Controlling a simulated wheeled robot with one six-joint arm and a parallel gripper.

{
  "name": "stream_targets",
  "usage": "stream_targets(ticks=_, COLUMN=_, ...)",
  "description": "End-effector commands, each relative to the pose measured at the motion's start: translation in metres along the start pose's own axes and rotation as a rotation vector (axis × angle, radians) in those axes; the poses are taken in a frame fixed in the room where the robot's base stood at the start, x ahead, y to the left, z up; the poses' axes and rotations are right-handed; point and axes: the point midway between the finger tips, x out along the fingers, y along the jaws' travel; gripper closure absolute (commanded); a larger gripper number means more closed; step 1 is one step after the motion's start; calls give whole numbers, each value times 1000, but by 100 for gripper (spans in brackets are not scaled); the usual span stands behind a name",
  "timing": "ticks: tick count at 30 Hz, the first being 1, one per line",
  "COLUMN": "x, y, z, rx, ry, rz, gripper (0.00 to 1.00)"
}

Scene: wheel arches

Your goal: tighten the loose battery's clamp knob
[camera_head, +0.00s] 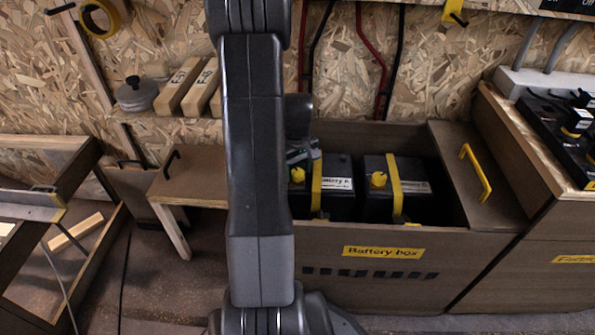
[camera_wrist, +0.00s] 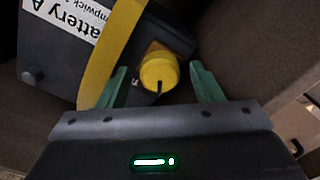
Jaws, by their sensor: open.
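Battery A (camera_head: 338,184) stands in the open battery box (camera_head: 322,267), with a yellow strap (camera_head: 316,188) over it and a yellow clamp knob (camera_head: 297,174). In the wrist view its label (camera_wrist: 72,22) and strap (camera_wrist: 106,55) show upside down. The knob (camera_wrist: 158,72) there has a dark line on its face. My gripper (camera_wrist: 160,84) is open, its green fingers on either side of the knob with gaps visible. In the head view my gripper (camera_head: 303,153) is at the knob, partly behind my arm. A second battery (camera_head: 415,187) with its own strap and knob (camera_head: 378,179) stands to the right.
The box's front wall and the brown lid (camera_head: 478,185) with a yellow handle (camera_head: 476,172) bound the space. A wooden bench (camera_head: 195,180) stands to the left. A switch panel (camera_head: 560,130) sits on the cabinet at right. Cables run down the back wall.

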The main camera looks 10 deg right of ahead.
Motion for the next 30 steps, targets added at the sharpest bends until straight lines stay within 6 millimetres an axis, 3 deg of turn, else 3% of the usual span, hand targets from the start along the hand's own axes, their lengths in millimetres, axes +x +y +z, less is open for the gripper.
stream_targets(ticks=5, x=0, y=0, z=0, rx=0, ry=0, rz=0, gripper=41)
stream_targets(ticks=12, x=0, y=0, z=0, rx=0, ry=0, rz=0, gripper=85)
stream_targets(ticks=23, x=-1, y=0, z=0, rx=50, ry=-1, rz=-1, gripper=85)
stream_targets(ticks=30, x=-3, y=0, z=0, rx=200, ry=-2, rz=-1, gripper=85)
